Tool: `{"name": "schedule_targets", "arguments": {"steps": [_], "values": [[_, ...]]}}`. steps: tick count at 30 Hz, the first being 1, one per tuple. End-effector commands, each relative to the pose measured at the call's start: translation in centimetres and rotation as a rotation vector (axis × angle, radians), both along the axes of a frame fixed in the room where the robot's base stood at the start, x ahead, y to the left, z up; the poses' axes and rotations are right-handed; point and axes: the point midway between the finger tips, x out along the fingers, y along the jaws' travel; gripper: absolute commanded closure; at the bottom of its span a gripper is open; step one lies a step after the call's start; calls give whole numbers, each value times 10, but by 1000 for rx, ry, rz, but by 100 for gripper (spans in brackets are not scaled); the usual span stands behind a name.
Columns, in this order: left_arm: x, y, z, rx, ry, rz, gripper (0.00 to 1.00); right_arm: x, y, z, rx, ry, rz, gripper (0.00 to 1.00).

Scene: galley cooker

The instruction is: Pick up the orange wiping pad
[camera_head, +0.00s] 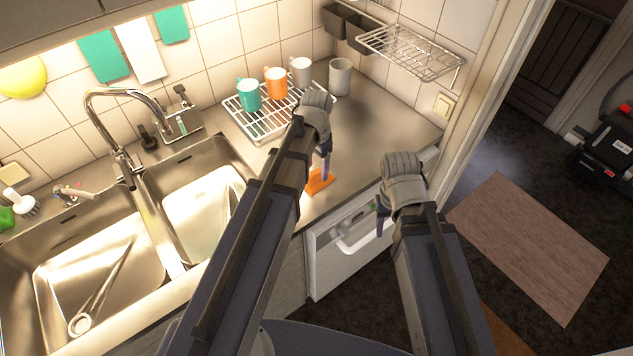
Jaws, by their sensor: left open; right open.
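The orange wiping pad (317,183) lies flat on the steel counter near its front edge, right of the sinks. My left gripper (325,172) points down directly over the pad and hides part of it. It is open; I cannot tell whether its fingertips touch the pad. My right gripper (381,222) is open and empty, in front of the white drawer front below the counter, to the right of the pad.
A wire rack (262,124) with a teal mug (249,96) and an orange mug (276,84) stands behind my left gripper. A grey cup (340,77) stands at the back. The double sink (150,222) lies left. The counter right of the pad is clear.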

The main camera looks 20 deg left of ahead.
Motion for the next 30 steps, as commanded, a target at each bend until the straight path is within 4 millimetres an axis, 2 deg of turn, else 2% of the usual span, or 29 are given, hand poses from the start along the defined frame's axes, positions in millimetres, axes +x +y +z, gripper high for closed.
{"name": "schedule_targets", "arguments": {"steps": [1,4,13,30], "values": [[0,0,-14,0,0,0,31,0,0,-14,0,0,0,50],[0,0,-22,0,0,0,31,0,0,-22,0,0,0,50],[0,0,-21,0,0,0,32,0,0,-21,0,0,0,50],[0,0,-21,0,0,0,96,0,0,-21,0,0,0,50]]}}
